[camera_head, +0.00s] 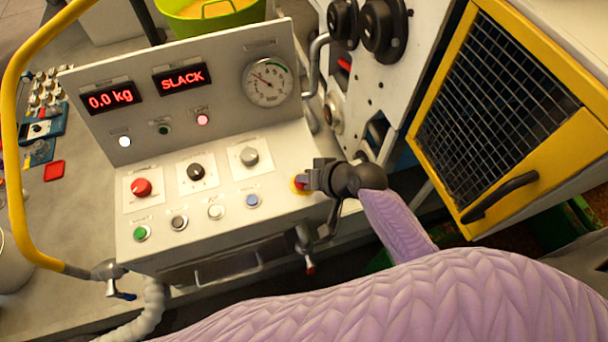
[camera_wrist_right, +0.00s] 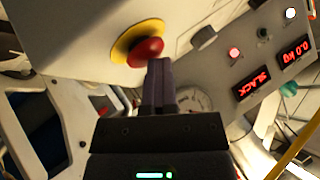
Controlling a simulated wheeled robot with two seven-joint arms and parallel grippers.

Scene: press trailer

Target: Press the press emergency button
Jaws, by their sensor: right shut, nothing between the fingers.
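The emergency button is a red mushroom cap (camera_wrist_right: 146,52) on a yellow round base (camera_wrist_right: 122,45), seen in the right wrist view. In the head view, only part of its yellow base (camera_head: 296,188) shows at the right end of the press panel; my gripper covers most of it. My right gripper (camera_head: 304,181) is shut and empty, and its closed fingertips also show in the right wrist view (camera_wrist_right: 160,64). The tips overlap the cap's lower right edge there; I cannot tell whether they touch it. My left gripper is not in view.
The grey panel (camera_head: 190,235) carries another red knob (camera_head: 141,187), a black knob (camera_head: 196,172), a grey knob (camera_head: 249,156) and small coloured buttons. Displays read 0.0 kg (camera_head: 110,98) and SLACK (camera_head: 181,78). A yellow mesh-fronted door (camera_head: 500,98) stands to the right.

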